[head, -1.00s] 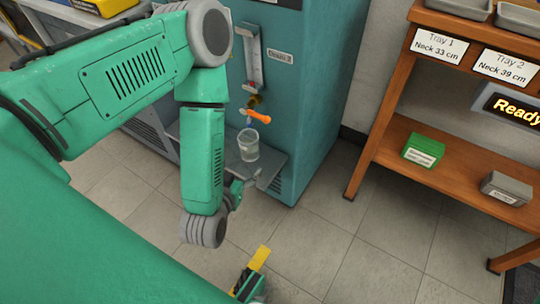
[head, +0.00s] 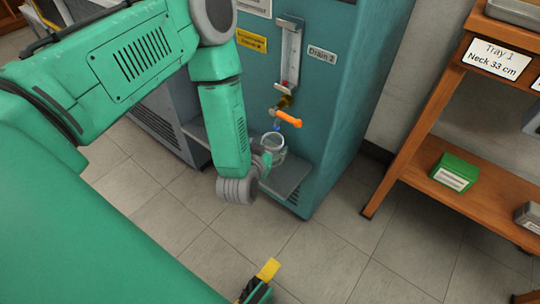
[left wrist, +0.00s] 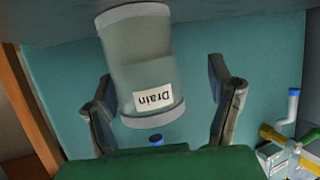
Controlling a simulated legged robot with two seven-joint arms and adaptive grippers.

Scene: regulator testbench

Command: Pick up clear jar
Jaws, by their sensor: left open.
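The clear jar (head: 272,147) stands on the ledge at the front of the teal machine, below an orange-handled tap (head: 287,118). In the left wrist view the jar (left wrist: 146,65) looks upside down, with a white label reading "Drain". My left gripper (head: 264,163) is at the jar in the head view, partly hidden by its own wrist. In the left wrist view the open left gripper (left wrist: 162,100) has one finger on each side of the jar, with a visible gap on both sides.
The teal machine (head: 345,95) stands close behind the jar, with a "Drain 2" sign and a vertical gauge above the tap. A wooden shelf (head: 440,185) with a green box (head: 454,172) is at the right. The tiled floor (head: 330,250) in front is clear.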

